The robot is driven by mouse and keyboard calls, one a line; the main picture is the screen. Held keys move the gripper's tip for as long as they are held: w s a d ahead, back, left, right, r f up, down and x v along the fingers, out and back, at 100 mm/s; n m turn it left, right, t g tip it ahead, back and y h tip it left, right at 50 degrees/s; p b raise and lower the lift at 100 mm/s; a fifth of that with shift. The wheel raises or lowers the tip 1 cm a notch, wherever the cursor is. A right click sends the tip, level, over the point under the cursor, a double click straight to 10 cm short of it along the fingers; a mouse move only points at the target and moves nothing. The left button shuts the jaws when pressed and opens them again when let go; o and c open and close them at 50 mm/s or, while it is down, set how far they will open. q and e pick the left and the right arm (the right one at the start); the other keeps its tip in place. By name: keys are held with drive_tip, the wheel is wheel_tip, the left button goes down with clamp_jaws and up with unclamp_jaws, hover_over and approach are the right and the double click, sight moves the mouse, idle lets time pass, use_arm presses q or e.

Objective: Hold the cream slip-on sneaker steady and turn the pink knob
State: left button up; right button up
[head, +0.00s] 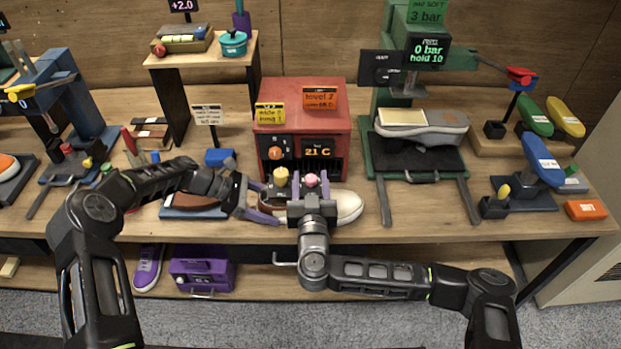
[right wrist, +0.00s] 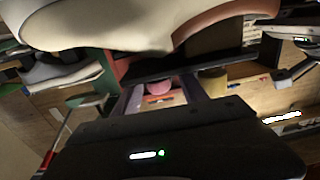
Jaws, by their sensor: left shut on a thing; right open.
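The cream slip-on sneaker (head: 348,207), with a brown heel part, is in front of the red machine (head: 302,95). My left gripper (head: 264,204) is shut on its brown end at the left. The pink knob (head: 311,180) stands behind the sneaker, beside a yellow knob (head: 281,176). My right gripper (head: 311,190) is open, its fingers pointing at the pink knob and its body hiding the sneaker's middle. In the right wrist view the pink knob (right wrist: 160,87) appears between the open purple fingers; contact cannot be told. The sneaker (right wrist: 110,25) fills the top there.
A green press (head: 372,140) holding a grey shoe stands to the right. A purple sneaker (head: 147,268) and purple box (head: 202,275) sit on the lower shelf.

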sight(311, 185)
use_arm(q)
drive_tip(key=shift+a, duration=0.15)
use_arm(e)
drive_tip(key=s, duration=0.7)
drive_tip(key=shift+d, duration=0.15)
use_arm(q)
drive_tip(key=o, duration=1.8)
drive_tip(key=v, duration=1.2)
